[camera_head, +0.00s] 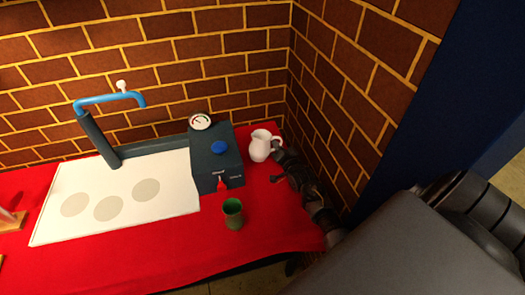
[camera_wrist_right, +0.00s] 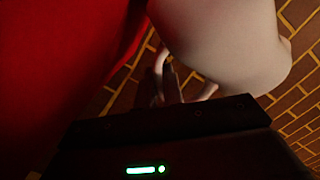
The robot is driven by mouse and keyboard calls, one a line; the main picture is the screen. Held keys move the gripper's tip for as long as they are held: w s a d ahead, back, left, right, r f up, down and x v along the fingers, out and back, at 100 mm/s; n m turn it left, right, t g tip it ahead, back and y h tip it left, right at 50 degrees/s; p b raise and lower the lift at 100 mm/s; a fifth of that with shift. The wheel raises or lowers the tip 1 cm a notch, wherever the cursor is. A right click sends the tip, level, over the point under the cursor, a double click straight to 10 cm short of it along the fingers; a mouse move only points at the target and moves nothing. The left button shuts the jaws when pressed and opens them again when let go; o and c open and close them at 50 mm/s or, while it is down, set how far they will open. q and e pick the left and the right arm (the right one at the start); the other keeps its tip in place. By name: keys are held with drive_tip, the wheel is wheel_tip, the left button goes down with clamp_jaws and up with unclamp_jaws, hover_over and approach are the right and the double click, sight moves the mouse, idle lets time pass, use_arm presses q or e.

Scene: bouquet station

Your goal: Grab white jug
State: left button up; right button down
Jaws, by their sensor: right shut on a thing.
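The white jug (camera_head: 260,146) stands at the right end of the red table, close to the brick wall, beside the dark box. Its handle is on the right side in the head view. My right gripper (camera_head: 277,151) is at the handle side of the jug and is shut on it. In the right wrist view the jug's pale body (camera_wrist_right: 235,45) fills the upper right, and the gripper's fingers (camera_wrist_right: 168,85) are at its handle. My left gripper is not in view.
A dark box (camera_head: 213,172) with a gauge (camera_head: 200,122) and a blue knob (camera_head: 219,147) stands left of the jug. A green cup (camera_head: 233,213) is near the front edge. A white board (camera_head: 115,208) and a blue tap (camera_head: 110,100) are further left. The brick wall is close behind and right.

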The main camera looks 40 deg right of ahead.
drive_tip(key=shift+r, duration=0.25)
drive_tip(key=shift+r, duration=4.7)
